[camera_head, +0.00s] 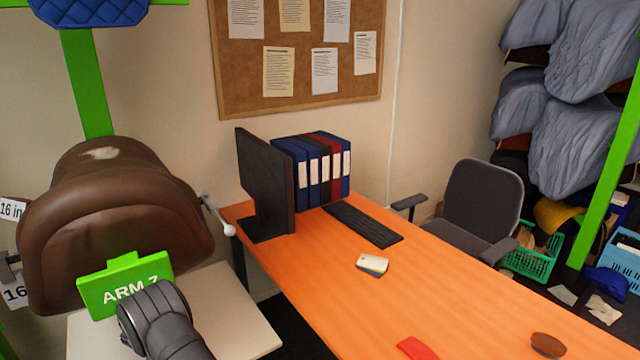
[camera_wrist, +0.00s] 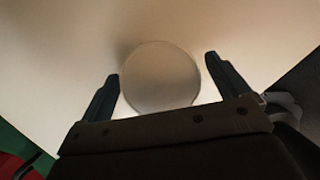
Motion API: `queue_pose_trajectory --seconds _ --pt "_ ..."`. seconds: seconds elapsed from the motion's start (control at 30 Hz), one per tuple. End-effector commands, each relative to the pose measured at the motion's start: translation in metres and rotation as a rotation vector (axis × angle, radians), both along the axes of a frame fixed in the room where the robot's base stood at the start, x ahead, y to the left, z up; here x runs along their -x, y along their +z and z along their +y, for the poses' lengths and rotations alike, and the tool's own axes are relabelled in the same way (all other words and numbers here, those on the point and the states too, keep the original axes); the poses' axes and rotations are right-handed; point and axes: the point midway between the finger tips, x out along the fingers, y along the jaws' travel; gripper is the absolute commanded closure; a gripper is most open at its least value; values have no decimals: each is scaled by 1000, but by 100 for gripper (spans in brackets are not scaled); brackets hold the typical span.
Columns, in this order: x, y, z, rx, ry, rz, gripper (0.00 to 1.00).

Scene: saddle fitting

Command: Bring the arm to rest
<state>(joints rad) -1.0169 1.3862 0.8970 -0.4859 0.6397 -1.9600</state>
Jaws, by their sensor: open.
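In the wrist view, the two dark fingers of my gripper (camera_wrist: 161,64) are spread wide apart with nothing between their pads. A pale round disc shape (camera_wrist: 160,78) shows beyond the fingers against a pale surface; I cannot tell how far off it is or whether it touches anything. In the head view, a dark grey rounded part of my arm (camera_head: 165,322) shows at the bottom left, in front of a green plate lettered ARM 7 (camera_head: 125,284). The gripper's fingers cannot be made out in the head view.
A brown saddle (camera_head: 110,215) is right behind the green plate. A pale tabletop (camera_head: 235,310) lies beside my arm. The orange desk (camera_head: 330,285) carries a monitor (camera_head: 262,185), keyboard (camera_head: 362,225), binders (camera_head: 318,172), cards (camera_head: 372,264) and a red item (camera_head: 416,348). An office chair (camera_head: 482,200) stands behind.

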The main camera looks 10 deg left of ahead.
Motion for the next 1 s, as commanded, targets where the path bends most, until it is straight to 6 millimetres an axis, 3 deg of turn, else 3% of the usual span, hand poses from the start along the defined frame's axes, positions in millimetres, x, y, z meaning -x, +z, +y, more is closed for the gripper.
queue_pose_trajectory --seconds 0.1,0.2,0.4,1.0 --pt "-5 -18 0 0 0 1 7" --pt "-5 1 2 -3 0 -2 7" --pt "-5 15 1 0 0 -1 7" --pt "-4 8 1 1 0 0 7"
